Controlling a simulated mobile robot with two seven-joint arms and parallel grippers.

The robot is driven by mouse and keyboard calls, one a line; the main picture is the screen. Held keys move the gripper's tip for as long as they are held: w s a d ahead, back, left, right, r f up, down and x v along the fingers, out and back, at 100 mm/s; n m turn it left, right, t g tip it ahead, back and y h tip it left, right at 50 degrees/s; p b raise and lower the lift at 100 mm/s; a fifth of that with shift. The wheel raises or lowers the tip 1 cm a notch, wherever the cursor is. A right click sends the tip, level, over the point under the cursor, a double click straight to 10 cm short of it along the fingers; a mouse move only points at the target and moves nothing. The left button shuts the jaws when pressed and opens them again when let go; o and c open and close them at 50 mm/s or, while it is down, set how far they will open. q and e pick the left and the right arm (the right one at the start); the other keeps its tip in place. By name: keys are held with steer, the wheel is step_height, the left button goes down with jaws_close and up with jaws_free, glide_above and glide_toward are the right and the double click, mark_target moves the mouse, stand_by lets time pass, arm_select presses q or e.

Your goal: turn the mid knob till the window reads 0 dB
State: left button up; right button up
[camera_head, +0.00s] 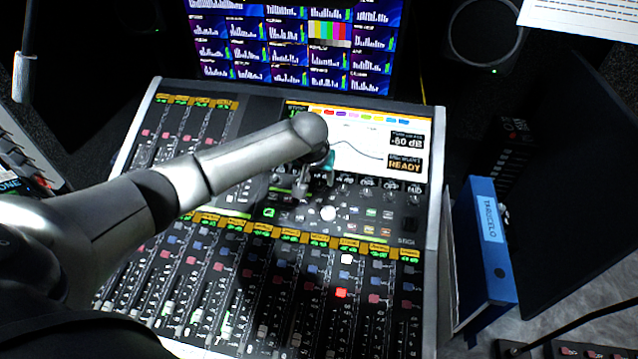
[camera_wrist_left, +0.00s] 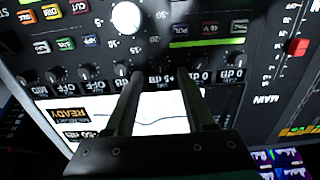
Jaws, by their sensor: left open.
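The mixing console's screen (camera_head: 355,135) shows a curve, a READY box (camera_head: 404,164) and a dB window (camera_head: 407,140). The window has a minus reading, -60 or -80 dB; the digit is too small to be sure. A row of small knobs (camera_head: 366,187) runs below the screen. Which one is the mid knob I cannot tell. My left gripper (camera_head: 316,182) is over this row. In the left wrist view my gripper (camera_wrist_left: 160,75) is open, its fingers apart on either side of a knob (camera_wrist_left: 163,68), with no clear contact. My right gripper is out of view.
A large white knob (camera_head: 328,213) sits below the small knobs. Fader strips (camera_head: 270,320) fill the front of the console. A blue binder (camera_head: 487,245) stands at the right, a monitor (camera_head: 300,40) behind. My left arm covers part of the console.

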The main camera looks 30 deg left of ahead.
mark_target(319, 184)
arm_select(q)
steer(key=shift+b+x, duration=0.35)
steer(key=shift+x, duration=1.25)
jaws_close()
